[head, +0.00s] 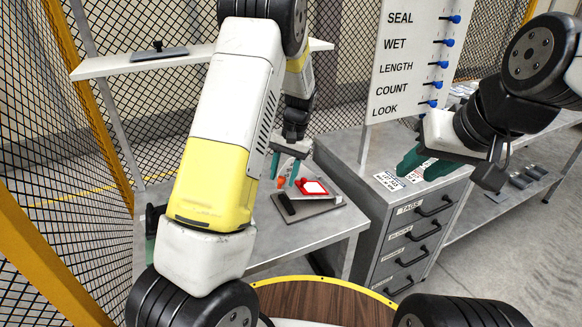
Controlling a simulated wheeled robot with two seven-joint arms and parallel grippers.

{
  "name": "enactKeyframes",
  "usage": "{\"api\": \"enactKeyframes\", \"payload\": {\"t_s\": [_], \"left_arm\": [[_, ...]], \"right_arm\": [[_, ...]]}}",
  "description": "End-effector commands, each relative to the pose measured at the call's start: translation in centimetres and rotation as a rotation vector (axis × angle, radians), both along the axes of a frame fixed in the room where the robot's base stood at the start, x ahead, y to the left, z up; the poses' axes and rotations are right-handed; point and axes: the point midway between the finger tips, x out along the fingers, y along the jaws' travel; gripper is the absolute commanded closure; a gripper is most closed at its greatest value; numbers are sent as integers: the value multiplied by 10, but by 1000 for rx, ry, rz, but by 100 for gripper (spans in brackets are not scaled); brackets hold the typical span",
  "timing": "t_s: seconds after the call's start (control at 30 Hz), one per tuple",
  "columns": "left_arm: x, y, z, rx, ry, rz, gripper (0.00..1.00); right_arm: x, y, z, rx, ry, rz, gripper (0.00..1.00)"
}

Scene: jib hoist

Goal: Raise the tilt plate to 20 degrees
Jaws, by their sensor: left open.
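On the grey bench, a small flat fixture that looks like the tilt plate (318,207) lies below my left gripper. A red and white piece (313,187) and a dark bar (286,205) sit on it. I cannot read its angle. My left gripper (285,175) has teal fingers spread apart, pointing down just above the fixture's back left side, with nothing visible between them. A small orange part shows by the fingertips. My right gripper (420,172) hangs over the drawer cabinet, near a printed card; its finger gap is unclear.
The grey drawer cabinet (408,238) stands right of the bench (345,218). A sign board (412,60) with blue knobs rises behind it. A shelf (112,66) holding a dark plate with a knob (158,50) is at upper left. Mesh fencing (40,150) closes the left side.

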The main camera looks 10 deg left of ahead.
Motion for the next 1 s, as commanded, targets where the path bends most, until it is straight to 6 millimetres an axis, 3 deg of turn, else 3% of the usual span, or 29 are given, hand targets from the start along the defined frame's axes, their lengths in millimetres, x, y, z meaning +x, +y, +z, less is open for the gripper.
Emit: {"api": "enactKeyframes", "payload": {"t_s": [0.3, 0.47, 0.83, 1.0], "left_arm": [[8, -11, 52, -2, -6, -1, 55], [9, -13, 63, -2, -3, -1, 55], [7, -13, 68, -8, -8, 2, 55], [-12, -7, 101, -81, -65, 26, 55]], "right_arm": [[0, 0, 0, 0, 0, 0, 64], [0, 0, 0, 0, 0, 0, 64], [0, 0, 0, 0, 0, 0, 64], [0, 0, 0, 0, 0, 0, 64]]}}
